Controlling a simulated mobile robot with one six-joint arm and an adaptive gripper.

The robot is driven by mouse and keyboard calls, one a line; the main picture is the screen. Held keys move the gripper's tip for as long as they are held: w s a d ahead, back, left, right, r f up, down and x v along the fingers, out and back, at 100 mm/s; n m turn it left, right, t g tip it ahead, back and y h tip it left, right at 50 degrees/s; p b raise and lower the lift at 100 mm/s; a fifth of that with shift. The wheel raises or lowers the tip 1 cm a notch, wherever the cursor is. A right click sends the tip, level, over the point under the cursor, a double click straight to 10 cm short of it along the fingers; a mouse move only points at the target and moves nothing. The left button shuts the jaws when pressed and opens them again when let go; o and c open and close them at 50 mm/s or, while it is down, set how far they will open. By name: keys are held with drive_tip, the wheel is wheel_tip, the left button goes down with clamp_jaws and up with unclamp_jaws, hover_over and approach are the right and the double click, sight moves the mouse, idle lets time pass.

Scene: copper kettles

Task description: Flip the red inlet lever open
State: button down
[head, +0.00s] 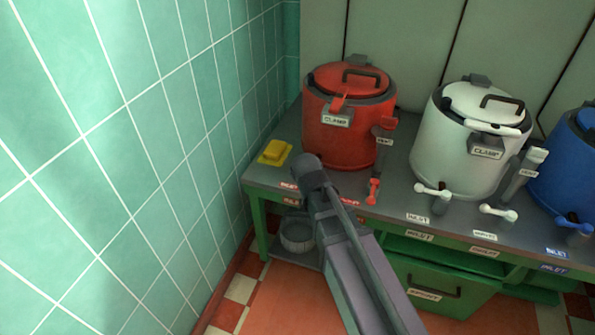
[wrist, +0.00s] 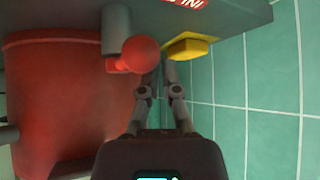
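The red kettle (head: 345,140) stands at the left end of the counter, with a red lid and a clamp label. In the wrist view it fills the left side (wrist: 70,100). A red ball-ended lever (wrist: 140,54) on a grey stem shows there, close to my fingertips; a red label partly reading INL is above it. Whether they touch, I cannot tell. In the head view my gripper (head: 307,168) is in front of the kettle's lower left and hides this lever. My gripper's fingers (wrist: 162,75) are drawn together, with nothing seen between them.
A second red lever (head: 374,190) is right of my gripper. A yellow block (head: 275,152) lies on the counter (head: 395,198) near the green tiled wall (head: 150,120). A white kettle (head: 455,150) and a blue kettle (head: 570,180) stand further right. A pot (head: 297,234) sits below.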

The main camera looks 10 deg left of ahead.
drive_tip(key=shift+s+d+f, duration=0.1)
drive_tip(key=shift+s+d, duration=0.15)
drive_tip(key=shift+d, duration=0.2)
drive_tip(key=shift+s, duration=0.1)
idle(0.4)
drive_tip(key=w+a+r, duration=0.1)
drive_tip(key=w+a, duration=0.1)
drive_tip(key=a, duration=0.2)
drive_tip(key=d+r+p, duration=0.1)
drive_tip(key=r+p, duration=0.1)
drive_tip(key=s+d+r+p, duration=0.1)
drive_tip(key=d+r+p, duration=0.1)
drive_tip(key=s+d+r+p, duration=0.1)
drive_tip(key=d+r+p, duration=0.1)
drive_tip(key=shift+p, duration=0.35)
drive_tip(key=shift+s+d+r+p, duration=0.15)
drive_tip(key=shift+d+r+p, duration=0.5)
drive_tip(key=shift+d+p, duration=0.1)
